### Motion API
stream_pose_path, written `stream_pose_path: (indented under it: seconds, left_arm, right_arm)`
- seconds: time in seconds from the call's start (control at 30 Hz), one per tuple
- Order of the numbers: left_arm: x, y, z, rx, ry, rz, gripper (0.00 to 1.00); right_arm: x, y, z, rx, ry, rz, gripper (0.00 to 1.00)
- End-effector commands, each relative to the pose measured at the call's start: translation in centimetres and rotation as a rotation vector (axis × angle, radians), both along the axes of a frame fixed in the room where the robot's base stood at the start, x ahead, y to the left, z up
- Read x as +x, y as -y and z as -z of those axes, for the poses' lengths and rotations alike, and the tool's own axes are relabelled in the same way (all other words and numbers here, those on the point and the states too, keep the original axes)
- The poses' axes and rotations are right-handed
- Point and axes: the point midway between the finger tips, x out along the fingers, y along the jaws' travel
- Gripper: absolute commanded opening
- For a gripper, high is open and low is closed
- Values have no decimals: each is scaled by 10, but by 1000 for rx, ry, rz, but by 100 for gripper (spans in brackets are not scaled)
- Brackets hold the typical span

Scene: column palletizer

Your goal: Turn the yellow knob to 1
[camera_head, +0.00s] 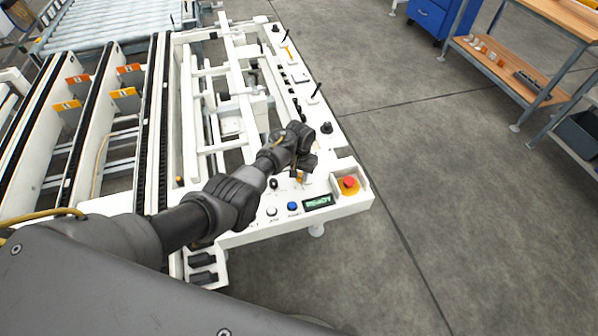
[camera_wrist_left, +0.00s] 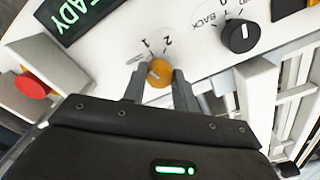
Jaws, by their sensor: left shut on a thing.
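The yellow knob (camera_wrist_left: 159,72) sits on the white control panel between the two fingers of my left gripper (camera_wrist_left: 160,88), which is shut on it. Labels "1" and "2" are printed beside the knob in the left wrist view; I cannot clearly tell which one its pointer faces. In the head view my left gripper (camera_head: 303,168) reaches down to the panel, and the yellow knob (camera_head: 301,178) shows just below it, partly hidden. My right gripper is not in view.
A black knob (camera_wrist_left: 240,36) is near the yellow one. A red emergency button (camera_head: 349,182), a green display reading "READY" (camera_head: 318,202), a blue button (camera_head: 293,206) and a white button (camera_head: 271,211) surround it. Conveyor rails lie left; open floor lies right.

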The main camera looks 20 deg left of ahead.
Motion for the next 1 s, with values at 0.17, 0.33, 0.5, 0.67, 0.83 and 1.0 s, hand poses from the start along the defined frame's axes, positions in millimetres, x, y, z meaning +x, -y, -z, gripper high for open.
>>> stream_pose_path:
  seconds: [0.17, 0.33, 0.5, 0.67, 0.83, 1.0]
  left_arm:
    - [0, 0, -1, 1, -1, 119, 6]
    - [0, 0, 0, 1, -1, 201, 6]
    - [0, 0, 0, 1, -1, 249, 6]
    - [0, 0, 0, 0, -1, 269, 6]
    - [0, 0, 0, 0, -1, 272, 6]
    - [0, 0, 1, 0, -1, 272, 6]
  right_arm:
    - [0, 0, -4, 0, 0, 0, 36]
    - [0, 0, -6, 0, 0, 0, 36]
    - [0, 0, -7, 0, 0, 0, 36]
    - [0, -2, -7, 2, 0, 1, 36]
    - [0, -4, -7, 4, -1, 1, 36]
    - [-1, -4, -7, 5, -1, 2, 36]
